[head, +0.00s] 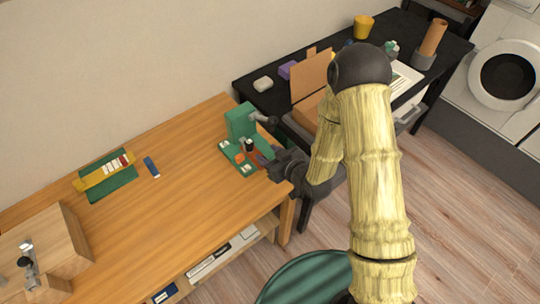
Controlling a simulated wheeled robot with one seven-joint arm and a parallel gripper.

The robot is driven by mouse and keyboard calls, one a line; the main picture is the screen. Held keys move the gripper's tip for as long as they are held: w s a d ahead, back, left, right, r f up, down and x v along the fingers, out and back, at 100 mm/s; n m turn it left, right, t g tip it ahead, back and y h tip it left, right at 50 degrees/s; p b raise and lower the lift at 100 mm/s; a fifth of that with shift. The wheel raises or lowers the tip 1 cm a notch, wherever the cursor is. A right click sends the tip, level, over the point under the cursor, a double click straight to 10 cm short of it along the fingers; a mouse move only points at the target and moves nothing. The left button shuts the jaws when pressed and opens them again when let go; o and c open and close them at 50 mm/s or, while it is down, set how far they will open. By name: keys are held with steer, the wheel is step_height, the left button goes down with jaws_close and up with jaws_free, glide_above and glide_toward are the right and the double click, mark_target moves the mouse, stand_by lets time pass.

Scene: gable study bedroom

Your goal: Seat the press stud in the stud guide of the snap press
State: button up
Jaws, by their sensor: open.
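The green snap press (240,121) stands near the right end of the wooden table, with a black cylindrical part (249,146) at its front and a dark lever at its right. Its green base (228,149) carries small pale and red pieces. My gripper (264,159) is open at the right front of the press, its fingertips close to the base. I cannot tell whether they touch anything. I cannot make out the press stud or the stud guide at this size; the fingers cover part of the base.
On the wooden table (150,220), a yellow tray (92,181) with small pieces lies on a green mat (122,186), beside a blue item (151,167). A wooden block (62,240) stands at the left. The table's middle is clear.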

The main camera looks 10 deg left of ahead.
steer(key=shift+d+r, duration=0.1)
stand_by(0.7)
steer(key=d+r+m+g+h, duration=0.1)
steer(key=d+r+m+h, duration=0.2)
steer(key=d, duration=0.5)
steer(key=d+r+m+g+h, duration=0.1)
steer(key=d+r+h, duration=0.35)
steer(key=d, duration=0.35)
steer(key=s+d+r+m+g+h, duration=0.3)
steer(key=s+d+r+m, duration=0.3)
steer(key=s+d, duration=0.3)
steer(key=s+g, duration=0.1)
steer(key=s, duration=0.3)
steer(key=shift+r, duration=0.2)
